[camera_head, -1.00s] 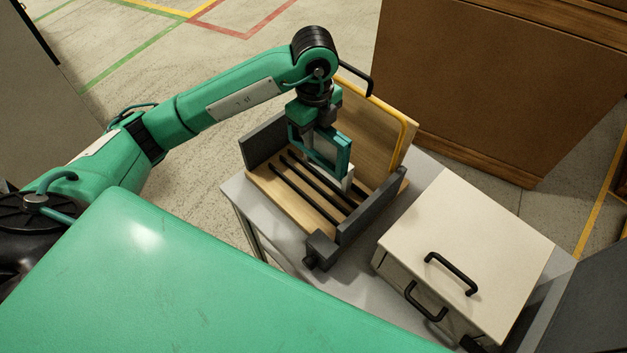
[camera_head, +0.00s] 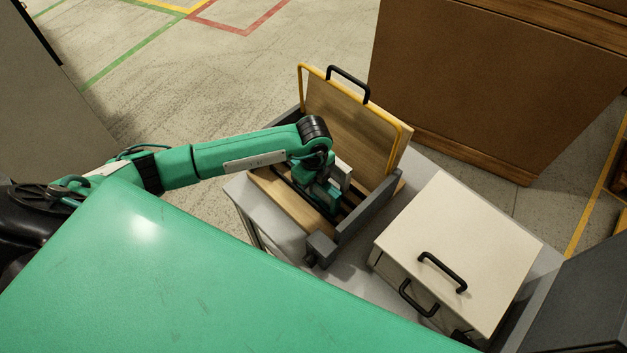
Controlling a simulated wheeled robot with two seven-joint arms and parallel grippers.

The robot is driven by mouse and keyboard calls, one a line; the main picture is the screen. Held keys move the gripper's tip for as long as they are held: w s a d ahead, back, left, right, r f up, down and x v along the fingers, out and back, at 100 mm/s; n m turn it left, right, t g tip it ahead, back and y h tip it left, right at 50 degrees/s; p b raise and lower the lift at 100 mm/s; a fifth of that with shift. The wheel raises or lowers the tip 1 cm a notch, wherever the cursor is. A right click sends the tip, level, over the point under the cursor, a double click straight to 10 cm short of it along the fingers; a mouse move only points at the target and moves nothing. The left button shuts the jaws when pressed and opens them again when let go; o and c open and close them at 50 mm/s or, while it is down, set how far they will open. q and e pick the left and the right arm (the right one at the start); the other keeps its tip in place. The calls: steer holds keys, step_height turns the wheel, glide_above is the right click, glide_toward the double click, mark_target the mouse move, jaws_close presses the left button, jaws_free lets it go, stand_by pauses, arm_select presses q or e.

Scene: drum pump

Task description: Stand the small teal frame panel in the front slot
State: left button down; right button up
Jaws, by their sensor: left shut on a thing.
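The wooden rack (camera_head: 274,196) with dark grey side walls and black slot strips stands on a grey table. My left gripper (camera_head: 338,180) is low over the rack floor, shut on the small teal frame panel (camera_head: 324,196). The panel is mostly hidden by my wrist and arm. I cannot tell whether its lower edge is in a slot or just above it. The slots under it are largely covered by the arm. My right gripper is not in view.
A larger yellow-edged panel (camera_head: 402,142) with a wooden board and black handle stands upright at the rack's back. A cream box (camera_head: 462,245) with black handles is right of the rack. A brown cabinet (camera_head: 480,90) stands behind. My teal body covers the lower left.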

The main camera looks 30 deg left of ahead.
arm_select(q)
steer(key=shift+f, duration=0.2)
steer(key=c, duration=1.3)
jaws_free()
steer(key=shift+o, duration=0.2)
steer(key=shift+r, duration=0.1)
steer(key=shift+r, duration=0.15)
steer(key=shift+r+b, duration=0.3)
step_height(320, 180, up, 11)
steer(key=b, duration=0.3)
steer(key=shift+f, duration=0.2)
steer(key=shift+r, duration=0.35)
